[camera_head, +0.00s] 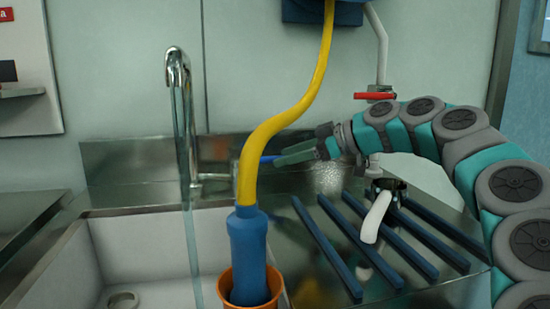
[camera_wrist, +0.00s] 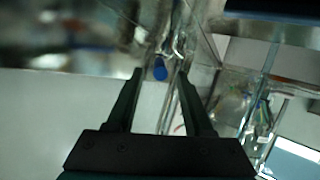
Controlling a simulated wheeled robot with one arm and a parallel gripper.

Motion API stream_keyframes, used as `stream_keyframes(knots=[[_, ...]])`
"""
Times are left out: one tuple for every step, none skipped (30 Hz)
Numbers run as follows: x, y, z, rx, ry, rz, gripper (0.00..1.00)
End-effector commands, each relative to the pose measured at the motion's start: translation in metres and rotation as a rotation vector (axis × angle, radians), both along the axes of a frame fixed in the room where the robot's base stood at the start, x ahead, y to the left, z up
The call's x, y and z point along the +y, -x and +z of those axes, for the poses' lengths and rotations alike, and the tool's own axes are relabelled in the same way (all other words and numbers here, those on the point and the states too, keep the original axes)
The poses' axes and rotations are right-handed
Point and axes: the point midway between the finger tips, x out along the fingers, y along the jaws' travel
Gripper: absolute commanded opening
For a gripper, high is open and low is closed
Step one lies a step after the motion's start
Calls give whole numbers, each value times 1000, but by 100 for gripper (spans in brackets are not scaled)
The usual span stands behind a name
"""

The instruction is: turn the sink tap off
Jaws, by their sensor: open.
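The chrome gooseneck sink tap (camera_head: 179,66) stands behind the white sink basin (camera_head: 75,262). A bluish, see-through stream of water (camera_head: 191,235) falls from its spout into the basin. A small blue piece (camera_head: 267,158), which looks like the tip of the tap's lever, shows just left of my gripper (camera_head: 284,157). The yellow hose hides the space between it and the tap. In the wrist view, a blue knob (camera_wrist: 160,70) appears in line with the gap between my gripper's open fingers (camera_wrist: 160,78). I cannot tell whether it is between them or beyond them. The gripper holds nothing.
A yellow hose (camera_head: 293,112) hangs in front, ending in a blue nozzle (camera_head: 247,245) in an orange cup (camera_head: 278,284). A white pipe with a red lever (camera_head: 375,96) stands behind my arm. Blue slats (camera_head: 330,250) and a short white spout (camera_head: 376,218) are at the right.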

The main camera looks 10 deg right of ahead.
Motion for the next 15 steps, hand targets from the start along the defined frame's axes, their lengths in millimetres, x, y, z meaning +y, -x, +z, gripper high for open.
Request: stream_keyframes(knots=[[7,-4,-2,2,1,3,52],[10,-7,-4,3,1,4,52],[15,-10,-6,3,1,3,52],[18,-13,-8,2,1,3,52],[20,-16,-10,1,1,2,52],[24,-18,-11,1,1,2,52],[26,-20,-13,2,1,2,52],[27,-21,-14,2,1,2,52],[29,-22,-15,3,1,3,52],[29,-22,-15,2,1,2,52],[30,-22,-16,2,1,3,52],[30,-23,-16,1,1,2,52],[30,-23,-16,1,1,2,52],[30,-23,-16,1,1,2,52],[29,-23,-15,1,1,1,52]])
